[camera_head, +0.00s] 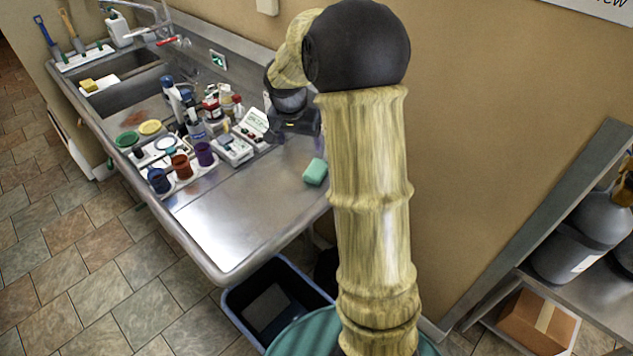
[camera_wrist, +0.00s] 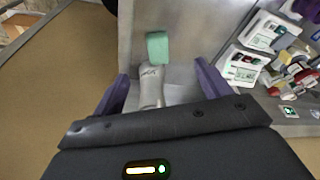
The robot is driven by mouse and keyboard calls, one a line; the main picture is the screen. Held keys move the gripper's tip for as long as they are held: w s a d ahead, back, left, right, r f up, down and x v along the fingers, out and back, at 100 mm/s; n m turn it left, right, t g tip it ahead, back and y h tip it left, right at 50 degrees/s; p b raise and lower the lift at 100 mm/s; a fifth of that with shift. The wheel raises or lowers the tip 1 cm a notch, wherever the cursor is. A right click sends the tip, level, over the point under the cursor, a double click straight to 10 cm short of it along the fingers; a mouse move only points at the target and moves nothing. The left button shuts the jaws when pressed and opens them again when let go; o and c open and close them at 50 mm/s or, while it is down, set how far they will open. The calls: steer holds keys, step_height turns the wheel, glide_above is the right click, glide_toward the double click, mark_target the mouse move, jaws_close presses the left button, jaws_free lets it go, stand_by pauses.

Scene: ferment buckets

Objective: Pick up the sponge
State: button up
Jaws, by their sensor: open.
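A green sponge (camera_head: 316,172) lies on the steel counter (camera_head: 235,232), near its right end. It also shows in the wrist view (camera_wrist: 157,47), at the top middle, beyond the fingertips. My gripper (camera_head: 292,128) is over the back of the counter, behind the sponge and partly hidden by my arm. In the wrist view its two purple fingers (camera_wrist: 163,84) are spread apart, and the sponge is not between them. A pale grey object with a dark mark (camera_wrist: 151,86) shows between the fingers, nearer than the sponge. A second, yellow sponge (camera_head: 88,85) lies by the sink.
White meters (camera_head: 234,150), bottles (camera_head: 172,97) and a rack of coloured cups (camera_head: 181,167) crowd the counter left of the green sponge. The front right counter is clear. A dark bin (camera_head: 262,300) stands below; the wall rises behind.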

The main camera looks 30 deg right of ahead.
steer(key=w+d, duration=0.1)
steer(key=w+d+f+m, duration=0.1)
steer(key=shift+w+d+m, duration=0.3)
steer(key=shift+d, duration=0.1)
steer(key=p, duration=0.2)
glide_above(316, 169)
steer(key=a, duration=0.2)
steer(key=f, duration=1.1)
steer(key=shift+s+f, duration=0.35)
steer(key=shift+s, duration=0.05)
steer(key=shift+d+f, duration=0.1)
steer(key=p+x, duration=0.1)
steer(key=x, duration=0.1)
steer(key=d+x, duration=0.1)
steer(key=x, duration=0.1)
steer(key=shift+f+p, duration=0.1)
steer(key=shift+p, duration=0.3)
steer(key=shift+f, duration=0.3)
steer(key=shift+f+b, duration=0.25)
steer(key=shift+b, duration=0.15)
